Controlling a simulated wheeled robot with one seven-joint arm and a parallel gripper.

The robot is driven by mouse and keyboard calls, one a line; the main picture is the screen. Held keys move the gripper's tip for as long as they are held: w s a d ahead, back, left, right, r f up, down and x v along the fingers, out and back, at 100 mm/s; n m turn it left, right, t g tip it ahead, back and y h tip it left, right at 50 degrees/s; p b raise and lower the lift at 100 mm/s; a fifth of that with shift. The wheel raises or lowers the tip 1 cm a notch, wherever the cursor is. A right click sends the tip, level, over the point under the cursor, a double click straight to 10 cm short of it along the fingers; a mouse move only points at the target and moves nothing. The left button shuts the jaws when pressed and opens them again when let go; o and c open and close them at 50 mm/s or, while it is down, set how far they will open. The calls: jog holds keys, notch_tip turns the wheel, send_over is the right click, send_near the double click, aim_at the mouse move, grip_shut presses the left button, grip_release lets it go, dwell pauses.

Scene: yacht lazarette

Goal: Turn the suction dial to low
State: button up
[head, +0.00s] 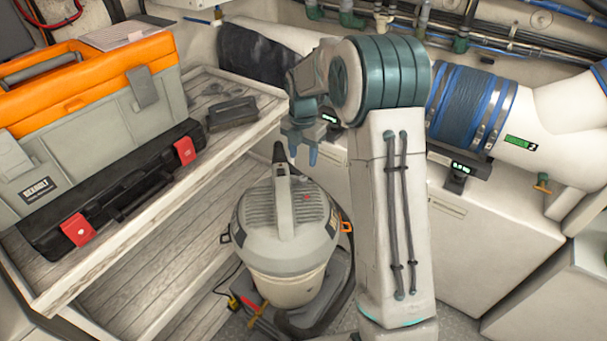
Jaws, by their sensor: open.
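A grey canister vacuum (258,255) stands on the floor in the middle of the head view, with an upright dark-tipped handle (283,195) on its ribbed lid. A small red mark (307,198) shows on the right side of the lid; I cannot tell whether it belongs to the suction dial. No dial setting is readable. My gripper (302,158) is open and points down above and behind the vacuum's handle. It appears empty. My arm covers the area right of the vacuum.
A wooden shelf (120,245) at left bears an orange-and-grey toolbox (100,125), a black case with red latches (130,190) and a dark block (232,113). White lockers (480,235) and a large white pipe (560,120) stand behind at right.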

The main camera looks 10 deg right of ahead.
aim_at(303, 178)
notch_tip(303, 178, down, 8)
jog(key=shift+f, duration=0.15)
dwell(0.3)
jog(key=c, duration=1)
